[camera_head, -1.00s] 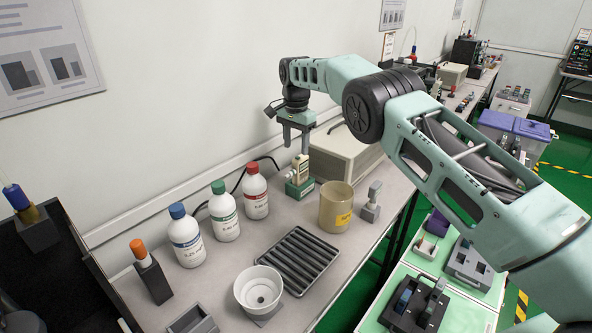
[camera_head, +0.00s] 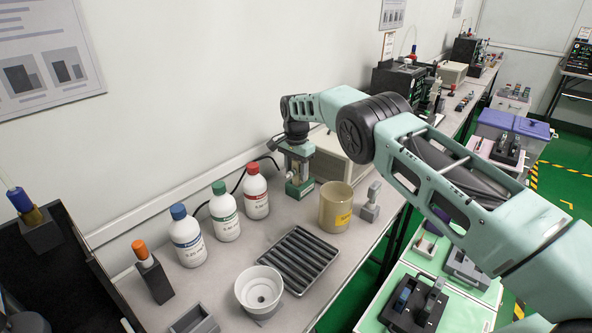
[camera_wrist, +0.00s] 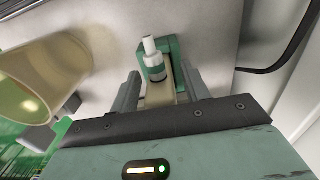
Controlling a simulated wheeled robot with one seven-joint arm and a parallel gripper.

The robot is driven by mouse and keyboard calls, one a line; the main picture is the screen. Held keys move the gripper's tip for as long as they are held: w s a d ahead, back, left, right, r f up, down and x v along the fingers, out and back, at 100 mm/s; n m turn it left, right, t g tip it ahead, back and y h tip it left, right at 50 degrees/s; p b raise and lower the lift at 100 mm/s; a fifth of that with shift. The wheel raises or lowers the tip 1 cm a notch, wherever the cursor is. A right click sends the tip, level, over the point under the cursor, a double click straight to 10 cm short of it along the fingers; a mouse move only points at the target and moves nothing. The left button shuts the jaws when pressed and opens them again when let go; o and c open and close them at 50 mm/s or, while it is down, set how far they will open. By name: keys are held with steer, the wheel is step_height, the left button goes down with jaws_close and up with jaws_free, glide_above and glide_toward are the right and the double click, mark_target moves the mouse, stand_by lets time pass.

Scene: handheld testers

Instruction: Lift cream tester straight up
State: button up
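The cream tester (camera_head: 293,172) stands upright in a small green holder (camera_head: 299,190) on the bench, in front of a beige box. In the wrist view the tester (camera_wrist: 153,60) shows a pale tip and points away from the camera, with the green holder (camera_wrist: 174,48) around it. My gripper (camera_head: 298,165) is lowered over the tester from above. In the wrist view its two fingers (camera_wrist: 163,88) are apart, one on each side of the tester, with gaps visible. The gripper partly hides the tester in the head view.
A tan beaker (camera_head: 335,207) stands close to the right of the holder; a grey tester (camera_head: 371,203) stands beyond it. Red-capped (camera_head: 256,192), green-capped and blue-capped bottles stand to the left. A dark ribbed tray (camera_head: 297,259) lies in front. A black cable (camera_wrist: 285,62) runs nearby.

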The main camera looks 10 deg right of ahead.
jaws_close()
steer(key=c, duration=0.6)
jaws_free()
steer(key=shift+c, duration=0.2)
jaws_close()
steer(key=shift+r, duration=0.1)
steer(key=shift+r, duration=0.15)
steer(key=shift+r+p, duration=1.55)
steer(key=shift+r, duration=1.25)
